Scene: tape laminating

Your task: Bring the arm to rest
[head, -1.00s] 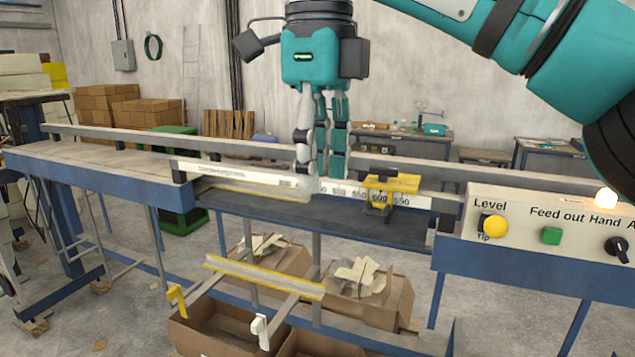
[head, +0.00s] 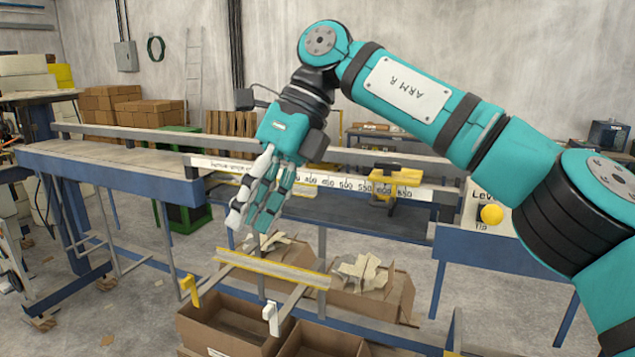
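My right arm reaches in from the right, labelled "ARM R". Its gripper (head: 250,225) hangs tilted down and to the left in front of the measuring rail (head: 335,182), above the yellow-edged bar (head: 270,268). Its fingers lie close side by side, and I see nothing between them, but I cannot tell whether they are fully shut. The fingers cover part of the rail and its numbers. My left gripper is not in view.
A yellow stop block (head: 393,183) sits on the rail. The control panel with a yellow button (head: 491,214) is partly behind my arm. Open cardboard boxes (head: 362,290) stand below the bar. A long table (head: 110,160) extends left.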

